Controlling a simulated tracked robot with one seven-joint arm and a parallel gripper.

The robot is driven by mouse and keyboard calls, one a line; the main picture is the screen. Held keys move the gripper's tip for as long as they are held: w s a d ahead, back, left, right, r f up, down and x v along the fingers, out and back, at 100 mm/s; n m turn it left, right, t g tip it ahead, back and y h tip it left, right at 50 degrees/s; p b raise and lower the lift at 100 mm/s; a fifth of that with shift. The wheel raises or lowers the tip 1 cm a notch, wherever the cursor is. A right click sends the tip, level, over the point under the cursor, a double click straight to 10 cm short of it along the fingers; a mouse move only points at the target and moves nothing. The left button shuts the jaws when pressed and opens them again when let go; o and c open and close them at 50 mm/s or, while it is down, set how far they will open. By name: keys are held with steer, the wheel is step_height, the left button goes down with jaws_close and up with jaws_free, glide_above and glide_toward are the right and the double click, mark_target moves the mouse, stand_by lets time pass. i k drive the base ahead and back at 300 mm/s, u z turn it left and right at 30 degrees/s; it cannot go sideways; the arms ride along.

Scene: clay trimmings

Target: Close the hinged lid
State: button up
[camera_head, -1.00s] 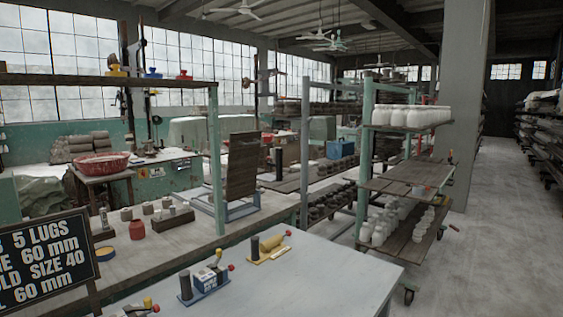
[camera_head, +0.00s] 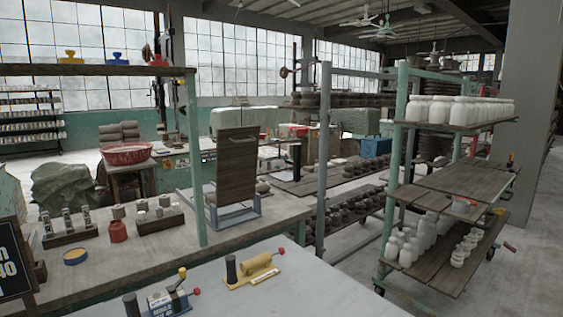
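A dark wooden panel (camera_head: 237,165) with a small handle near its top stands nearly upright on a blue-grey frame (camera_head: 234,210). It looks like the hinged lid, raised open. The frame rests on the long grey bench in the middle of the view. Its hinge line and whatever lies behind the panel are hidden or too small to make out. My gripper and arm are not in view.
A pale table (camera_head: 310,290) with clamp-like tools fills the near front. A green post (camera_head: 195,160) stands just left of the panel. A wheeled rack (camera_head: 455,178) with white jars stands right. A red bowl (camera_head: 127,153) is on a stand left. Open floor (camera_head: 527,260) lies far right.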

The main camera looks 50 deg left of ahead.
mark_target(238, 147)
steer(key=z, duration=0.1)
steer(key=i, duration=0.75)
steer(key=u, duration=2.45)
steer(key=k, duration=0.9)
steer(key=u, duration=0.2)
steer(key=i, duration=0.85)
steer(key=z, duration=0.05)
